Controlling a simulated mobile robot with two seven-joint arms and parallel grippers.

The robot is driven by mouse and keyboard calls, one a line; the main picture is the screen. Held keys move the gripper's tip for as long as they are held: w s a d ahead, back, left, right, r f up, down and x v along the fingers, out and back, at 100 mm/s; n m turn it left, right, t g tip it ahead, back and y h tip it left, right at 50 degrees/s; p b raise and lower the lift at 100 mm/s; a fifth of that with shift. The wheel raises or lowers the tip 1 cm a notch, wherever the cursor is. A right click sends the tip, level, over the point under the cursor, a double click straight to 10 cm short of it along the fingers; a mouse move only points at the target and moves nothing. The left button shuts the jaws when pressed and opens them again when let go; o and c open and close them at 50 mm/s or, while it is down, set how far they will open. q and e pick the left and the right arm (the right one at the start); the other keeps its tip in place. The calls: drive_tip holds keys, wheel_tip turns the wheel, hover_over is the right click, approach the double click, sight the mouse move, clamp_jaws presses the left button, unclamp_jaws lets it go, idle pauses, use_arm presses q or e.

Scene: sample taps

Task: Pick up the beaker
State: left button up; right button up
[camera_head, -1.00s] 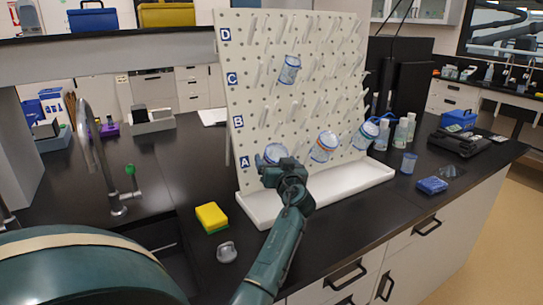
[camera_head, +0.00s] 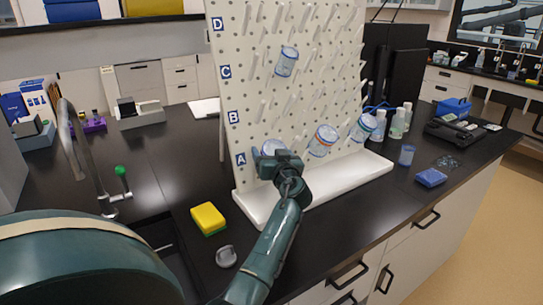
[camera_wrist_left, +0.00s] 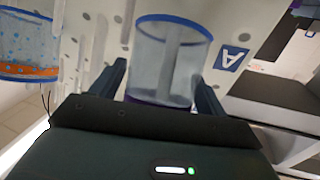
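A clear beaker with a blue rim (camera_wrist_left: 168,60) hangs on a peg beside the letter A of the white pegboard (camera_head: 262,100). It also shows in the head view (camera_head: 273,147), partly hidden by my left gripper (camera_head: 272,160). In the wrist view my left gripper (camera_wrist_left: 160,74) is open, with one dark finger on each side of the beaker. A narrow gap shows at the left finger; contact at the right finger is unclear. The beaker's lower end is partly hidden behind the gripper body. My right gripper is not in view.
Other beakers hang on the board: one with an orange band (camera_head: 322,140), one farther right (camera_head: 363,128), one higher up (camera_head: 287,61). A white tray (camera_head: 345,182) lies below. A yellow sponge (camera_head: 208,218) and a sink tap (camera_head: 92,165) stand left.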

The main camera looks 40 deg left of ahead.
use_arm(q)
drive_tip(key=c, duration=0.8)
drive_tip(key=shift+r, duration=0.1)
